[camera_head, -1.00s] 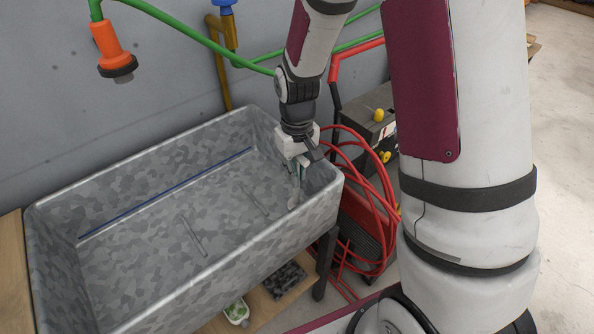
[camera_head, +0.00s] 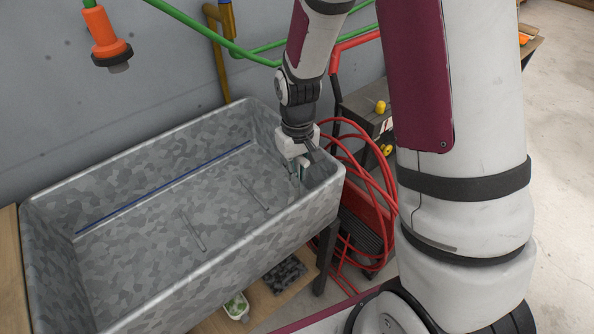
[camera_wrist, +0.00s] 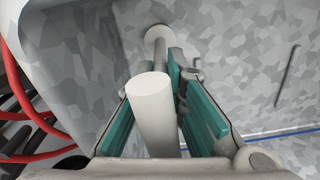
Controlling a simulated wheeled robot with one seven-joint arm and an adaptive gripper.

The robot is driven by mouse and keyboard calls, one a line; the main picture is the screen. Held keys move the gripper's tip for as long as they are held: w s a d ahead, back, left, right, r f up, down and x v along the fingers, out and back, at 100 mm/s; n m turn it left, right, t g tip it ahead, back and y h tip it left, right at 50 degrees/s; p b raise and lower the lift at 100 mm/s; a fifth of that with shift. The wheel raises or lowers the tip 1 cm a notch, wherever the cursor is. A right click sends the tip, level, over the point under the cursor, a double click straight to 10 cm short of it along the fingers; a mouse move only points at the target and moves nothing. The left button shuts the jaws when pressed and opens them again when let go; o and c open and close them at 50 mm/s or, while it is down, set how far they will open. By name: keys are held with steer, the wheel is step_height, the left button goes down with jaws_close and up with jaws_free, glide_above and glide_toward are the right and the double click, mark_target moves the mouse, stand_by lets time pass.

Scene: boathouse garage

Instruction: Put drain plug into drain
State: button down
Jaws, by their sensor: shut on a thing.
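My gripper (camera_head: 297,170) points down inside the right end of the grey mottled sink (camera_head: 190,262). In the wrist view, its teal-padded fingers (camera_wrist: 172,85) are closed around a pale cylinder, which I take to be the drain plug (camera_wrist: 160,118). One round end of the plug shows; its other end is hidden. Beyond the fingertips, a round pale fitting (camera_wrist: 157,34) shows at the sink surface, probably the drain. I cannot tell whether the plug touches it. In the head view, the near rim hides the bottom of this corner, and plug and drain cannot be made out.
The sink walls stand close around my gripper. Coiled red hose (camera_head: 372,165) lies just right of the sink. A green hose (camera_head: 195,30) crosses the wall behind, with an orange connector (camera_head: 104,35) at left. The sink's left and middle are open.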

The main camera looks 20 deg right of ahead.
steer(key=shift+f, duration=0.25)
steer(key=c, duration=1.6)
jaws_free()
steer(key=shift+o, duration=0.2)
step_height(320, 180, up, 12)
steer(key=s+r+m+t+p, duration=0.1)
steer(key=s+r+t+p, duration=0.3)
steer(key=s+r, duration=1.8)
steer(key=s+p, duration=0.3)
steer(key=p, duration=0.1)
steer(key=shift+d+m, duration=0.15)
steer(key=shift+m, duration=0.15)
